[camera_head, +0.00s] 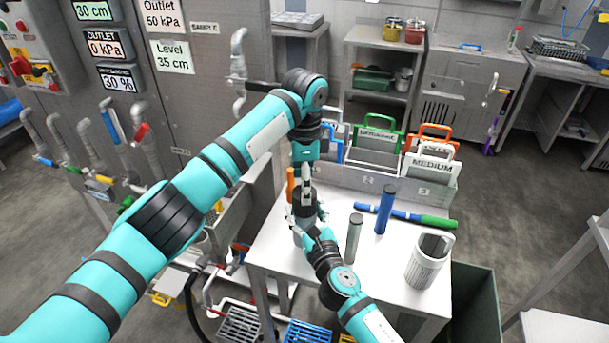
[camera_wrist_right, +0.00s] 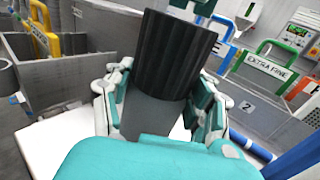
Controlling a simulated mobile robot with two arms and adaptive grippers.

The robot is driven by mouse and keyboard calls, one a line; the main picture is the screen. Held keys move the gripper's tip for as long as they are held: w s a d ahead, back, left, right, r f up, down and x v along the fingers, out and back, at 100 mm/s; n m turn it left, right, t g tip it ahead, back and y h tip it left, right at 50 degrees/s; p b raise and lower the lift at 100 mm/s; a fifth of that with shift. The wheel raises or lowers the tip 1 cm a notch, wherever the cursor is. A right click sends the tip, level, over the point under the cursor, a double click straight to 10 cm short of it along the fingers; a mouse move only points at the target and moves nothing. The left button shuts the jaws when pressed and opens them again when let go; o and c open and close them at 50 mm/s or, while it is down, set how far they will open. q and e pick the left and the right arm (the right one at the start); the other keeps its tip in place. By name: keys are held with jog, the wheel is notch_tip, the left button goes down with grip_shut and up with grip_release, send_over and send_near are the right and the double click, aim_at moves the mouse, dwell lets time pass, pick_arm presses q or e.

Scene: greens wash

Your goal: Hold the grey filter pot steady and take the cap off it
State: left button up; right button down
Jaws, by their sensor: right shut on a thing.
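The grey filter pot (camera_wrist_right: 150,118) stands upright between the fingers of my right gripper (camera_wrist_right: 162,105) in the right wrist view. Its black ribbed cap (camera_wrist_right: 176,52) sits on top of it. In the head view the pot (camera_head: 299,238) is at the left of the white table, partly hidden by my right gripper (camera_head: 309,236), which is shut on it. The cap (camera_head: 305,203) shows above that gripper. My left gripper (camera_head: 306,178) points down from above, just over the cap. Its fingers are small and overlapped, so I cannot tell whether they are open or touch the cap.
On the table (camera_head: 275,245) stand a grey cylinder (camera_head: 354,240), a blue cylinder (camera_head: 385,208) and a light-grey slotted basket (camera_head: 429,262). A blue-and-green tube (camera_head: 410,216) lies behind them. A rack of handled screens (camera_head: 378,145) lines the back. A dark green bin (camera_head: 470,305) is at the right.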

aim_at(305, 223)
pick_arm(q)
notch_tip(305, 223, down, 6)
dwell(0.4)
jog(key=shift+f, duration=0.1)
jog(key=c, duration=1.2)
jog(key=n, duration=0.3)
jog(key=shift+a+n, duration=0.1)
jog(key=shift+n, duration=0.2)
jog(key=o, duration=1.3)
jog(key=shift+c, duration=0.2)
